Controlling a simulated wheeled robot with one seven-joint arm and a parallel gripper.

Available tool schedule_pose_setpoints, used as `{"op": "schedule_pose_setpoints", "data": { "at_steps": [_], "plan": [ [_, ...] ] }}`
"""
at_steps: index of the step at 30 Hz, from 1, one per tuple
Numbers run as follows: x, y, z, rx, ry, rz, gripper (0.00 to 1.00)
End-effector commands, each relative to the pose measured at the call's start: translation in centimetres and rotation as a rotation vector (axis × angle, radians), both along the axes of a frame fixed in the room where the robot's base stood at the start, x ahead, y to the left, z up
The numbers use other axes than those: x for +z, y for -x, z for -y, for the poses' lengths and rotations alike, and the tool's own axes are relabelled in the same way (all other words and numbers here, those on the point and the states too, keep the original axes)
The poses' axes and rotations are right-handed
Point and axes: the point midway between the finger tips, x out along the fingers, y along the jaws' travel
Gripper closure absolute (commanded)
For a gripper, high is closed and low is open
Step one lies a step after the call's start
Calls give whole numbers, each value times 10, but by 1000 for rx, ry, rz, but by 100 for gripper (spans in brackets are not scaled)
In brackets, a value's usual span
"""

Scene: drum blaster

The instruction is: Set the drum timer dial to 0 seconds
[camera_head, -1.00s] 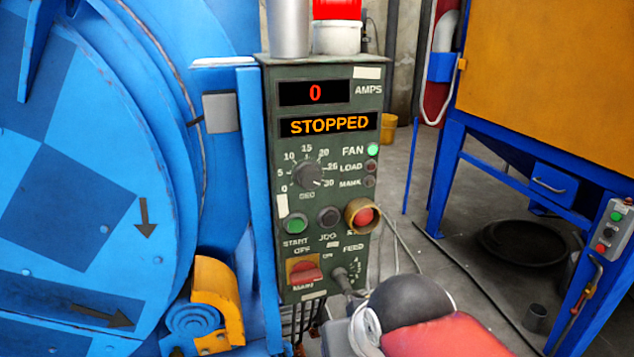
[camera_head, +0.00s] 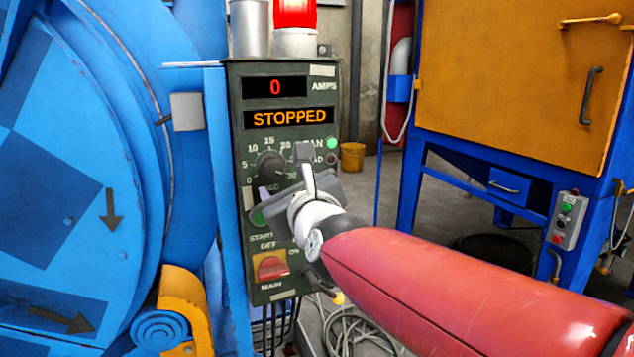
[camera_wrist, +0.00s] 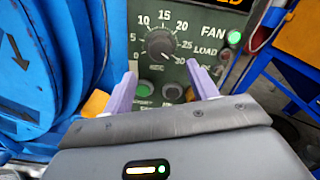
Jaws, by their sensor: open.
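The timer dial (camera_head: 271,165) is a round black knob on the green control panel (camera_head: 240,215), ringed by marks from 0 to 30 seconds. It also shows in the wrist view (camera_wrist: 160,43), where its pointer seems to lie at the lower right, near 30. My gripper (camera_head: 284,176) is open and empty in front of the panel, a little below and to the right of the dial. In the wrist view its two pale purple fingers (camera_wrist: 160,78) stand apart below the dial, one on each side of it. I see no contact with the knob.
The displays read 0 amps and STOPPED (camera_head: 289,118). The green start button (camera_wrist: 145,87) and a dark button (camera_wrist: 171,91) sit just below the dial. The red main switch (camera_head: 272,267) is lower. The blue drum (camera_head: 70,170) stands close on the left.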

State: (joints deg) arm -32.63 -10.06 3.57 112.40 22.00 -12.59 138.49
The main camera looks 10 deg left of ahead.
Motion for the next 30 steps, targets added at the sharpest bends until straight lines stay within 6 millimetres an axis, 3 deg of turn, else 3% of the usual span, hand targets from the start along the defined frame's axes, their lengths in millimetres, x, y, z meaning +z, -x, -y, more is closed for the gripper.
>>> {"op": "schedule_pose_setpoints", "data": {
  "at_steps": [5, 18, 28, 30],
  "plan": [
    [3, -11, -11, 2, -38, -10, 42],
    [3, -63, -41, 1, -35, -8, 42],
    [2, -67, -43, 1, -34, -8, 42],
    [2, -67, -44, 1, -34, -8, 50]
  ]
}}
